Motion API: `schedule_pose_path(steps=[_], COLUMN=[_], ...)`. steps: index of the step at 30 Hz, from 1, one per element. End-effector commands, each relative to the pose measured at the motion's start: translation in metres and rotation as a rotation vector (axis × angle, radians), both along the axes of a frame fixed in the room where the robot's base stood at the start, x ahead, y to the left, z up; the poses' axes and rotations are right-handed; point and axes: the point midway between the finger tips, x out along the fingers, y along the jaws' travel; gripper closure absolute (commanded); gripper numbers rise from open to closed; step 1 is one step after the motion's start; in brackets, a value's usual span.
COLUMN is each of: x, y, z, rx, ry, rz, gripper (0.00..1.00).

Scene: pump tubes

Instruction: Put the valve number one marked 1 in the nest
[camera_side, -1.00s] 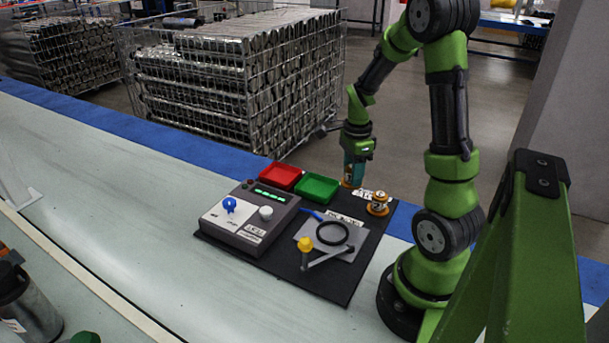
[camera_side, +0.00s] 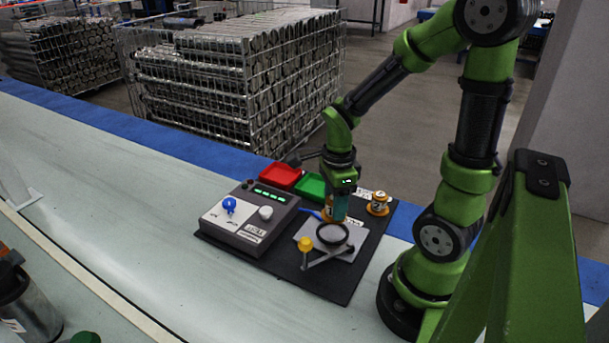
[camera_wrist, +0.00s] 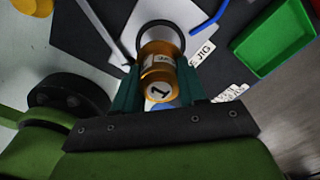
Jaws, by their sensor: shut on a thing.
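The orange-gold valve marked 1 (camera_wrist: 158,72) is held between the fingers of my gripper (camera_wrist: 158,88) in the wrist view, its number facing the camera. In the side view my gripper (camera_side: 337,207) is shut on it, and only a bit of the valve (camera_side: 328,214) shows. The nest appears to be the dark ring (camera_side: 349,243) on the grey jig plate. The valve is just behind and over the ring's far side in the side view. In the wrist view the ring (camera_wrist: 160,22) shows beyond the valve, which hides part of it. I cannot tell the height gap.
A second orange valve (camera_side: 378,204) stands on the mat at right. A yellow-knobbed lever (camera_side: 306,244) lies close in front of the ring. A control box (camera_side: 249,220) is to the left. Red (camera_side: 280,175) and green (camera_side: 309,187) trays are behind. A blue hook (camera_wrist: 208,20) lies near the ring.

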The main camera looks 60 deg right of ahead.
Motion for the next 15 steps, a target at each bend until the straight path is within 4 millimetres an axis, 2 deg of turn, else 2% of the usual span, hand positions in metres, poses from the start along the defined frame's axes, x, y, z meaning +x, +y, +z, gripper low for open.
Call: schedule_pose_path(steps=[10, 15], x=[0.000, 0.000], y=[-0.001, -0.001], z=[-0.042, -0.053], rx=[0.001, 0.000], ry=[0.004, -0.001], rz=[0.001, 0.000], gripper=[1.00, 1.00])
